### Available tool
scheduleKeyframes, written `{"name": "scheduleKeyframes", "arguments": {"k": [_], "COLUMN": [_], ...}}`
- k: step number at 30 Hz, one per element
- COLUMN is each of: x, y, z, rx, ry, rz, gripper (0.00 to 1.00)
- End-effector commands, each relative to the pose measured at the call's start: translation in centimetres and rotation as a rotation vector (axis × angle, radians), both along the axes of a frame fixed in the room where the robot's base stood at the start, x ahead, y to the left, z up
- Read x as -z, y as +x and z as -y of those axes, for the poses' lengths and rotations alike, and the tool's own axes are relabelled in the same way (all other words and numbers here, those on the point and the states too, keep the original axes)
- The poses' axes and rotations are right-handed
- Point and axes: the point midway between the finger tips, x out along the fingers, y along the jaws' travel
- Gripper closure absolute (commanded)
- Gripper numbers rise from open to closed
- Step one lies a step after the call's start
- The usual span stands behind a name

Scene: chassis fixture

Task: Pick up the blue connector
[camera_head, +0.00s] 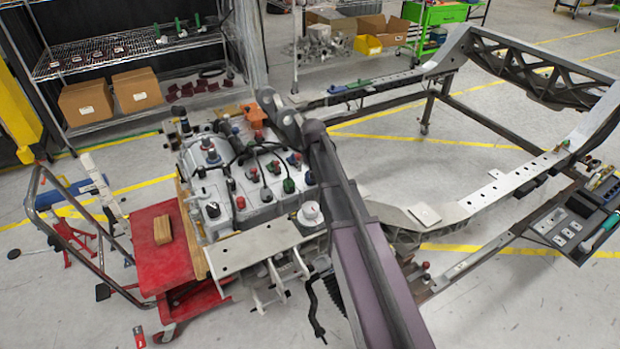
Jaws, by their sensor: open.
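Several caps and connectors sit on top of the grey metal unit (222,220) at centre left. A second small bluish piece (236,130) sits farther back, close to dark cables. I cannot tell which of the two is the blue connector. My arm reaches from the bottom right up toward the rear right of the unit. The fingers of my gripper cannot be made out, and the arm covers part of the unit's right side.
A red cart (160,245) with a wooden block (162,230) stands left of the unit. A long metal chassis frame (480,195) extends to the right. A wire shelf (120,50) with boxes is behind. Black cables loop over the unit's top. Open floor lies inside the frame.

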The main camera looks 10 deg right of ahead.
Motion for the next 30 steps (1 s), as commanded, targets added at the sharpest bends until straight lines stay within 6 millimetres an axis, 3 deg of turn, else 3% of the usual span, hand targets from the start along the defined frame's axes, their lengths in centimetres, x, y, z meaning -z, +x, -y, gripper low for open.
{"name": "scheduleKeyframes", "arguments": {"k": [8,24,30], "x": [0.8,4.6,5.0], "y": [0.2,1.4,1.5], "z": [0.0,0.2,0.2], "rx": [0.0,0.0,0.0], "ry": [0.0,0.0,0.0], "rz": [0.0,0.0,0.0], "gripper": [0.09,0.09,0.09]}}
